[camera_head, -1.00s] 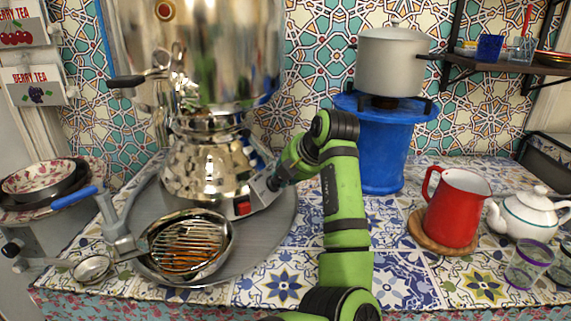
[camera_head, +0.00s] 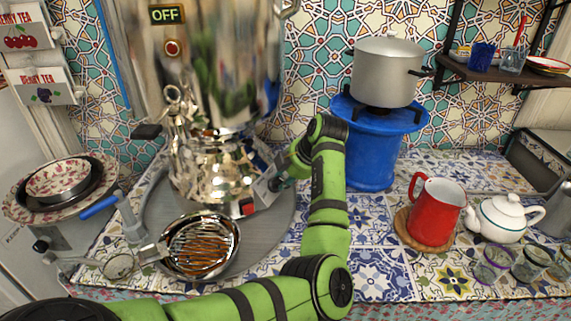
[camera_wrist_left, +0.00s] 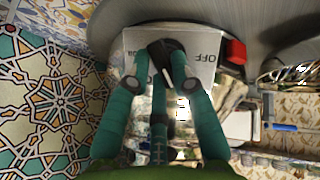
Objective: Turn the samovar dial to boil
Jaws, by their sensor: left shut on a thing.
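The shiny metal samovar (camera_head: 215,165) stands on a round grey tray (camera_head: 270,228) at the left of the counter. A light control panel (camera_head: 266,192) juts from its lower right side, with a red switch (camera_head: 248,208) at its edge. My left gripper (camera_head: 277,178) is at this panel. In the left wrist view, the teal fingers of my left gripper (camera_wrist_left: 162,78) close around the dark dial (camera_wrist_left: 166,50). "OFF" is printed on the panel (camera_wrist_left: 204,68) beside it; the dial's pointer is mostly hidden by the fingers. My right gripper is not in view.
An "OFF" sign (camera_head: 167,14) and a red light (camera_head: 172,49) show on the samovar's upper body. A blue stand (camera_head: 372,150) with a pot (camera_head: 388,72), a red jug (camera_head: 436,212) and a teapot (camera_head: 502,215) stand to the right.

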